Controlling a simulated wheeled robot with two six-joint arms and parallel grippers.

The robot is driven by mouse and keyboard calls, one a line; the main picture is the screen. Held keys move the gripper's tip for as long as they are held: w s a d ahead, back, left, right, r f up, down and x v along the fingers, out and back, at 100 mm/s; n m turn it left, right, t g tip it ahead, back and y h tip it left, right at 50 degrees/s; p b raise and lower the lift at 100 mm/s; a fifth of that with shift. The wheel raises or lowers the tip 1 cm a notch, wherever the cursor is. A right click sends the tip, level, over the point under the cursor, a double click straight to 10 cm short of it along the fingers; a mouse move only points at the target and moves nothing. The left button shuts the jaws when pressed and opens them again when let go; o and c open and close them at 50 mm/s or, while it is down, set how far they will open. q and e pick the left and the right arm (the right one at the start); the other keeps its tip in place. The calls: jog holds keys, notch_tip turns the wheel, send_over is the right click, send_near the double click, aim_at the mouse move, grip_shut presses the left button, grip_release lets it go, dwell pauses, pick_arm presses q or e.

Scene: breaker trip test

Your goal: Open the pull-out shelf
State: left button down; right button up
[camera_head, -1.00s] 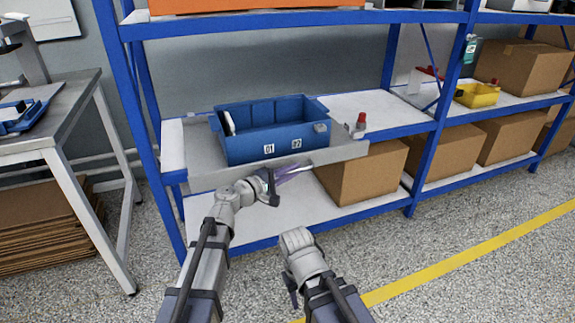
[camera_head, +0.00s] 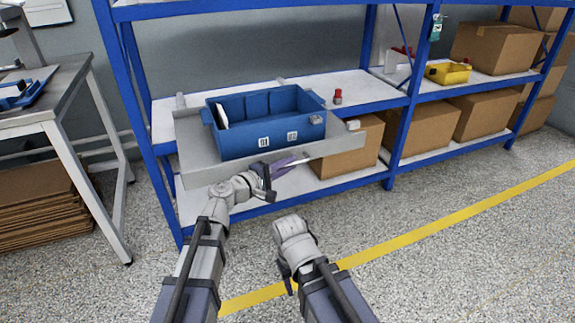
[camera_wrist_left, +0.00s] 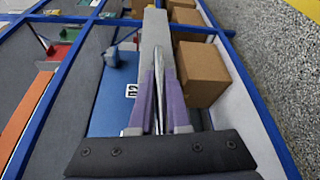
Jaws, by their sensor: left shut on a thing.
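The pull-out shelf (camera_head: 198,172) is a grey metal tray that sticks out from the blue rack's middle level. A blue bin (camera_head: 262,139) with two small white labels sits on it. My left gripper (camera_head: 300,159) is at the tray's front edge, below the bin. In the left wrist view its purple fingers (camera_wrist_left: 160,80) are shut around a silver bar handle (camera_wrist_left: 135,122) along the tray's grey front lip (camera_wrist_left: 156,35). My right gripper (camera_head: 286,277) hangs low over the floor in front of the rack, apart from the shelf; its fingers are not clear.
A small red-topped item (camera_head: 338,97) stands on the white rack board (camera_head: 365,88) right of the tray. Cardboard boxes (camera_head: 348,150) sit on the level below. A grey workbench (camera_head: 60,85) stands at the left. The floor (camera_head: 420,260) in front is clear.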

pick_arm(q)
jog(key=c, duration=0.9)
grip_release()
jog(key=v, duration=0.8)
jog(key=shift+p, duration=0.3)
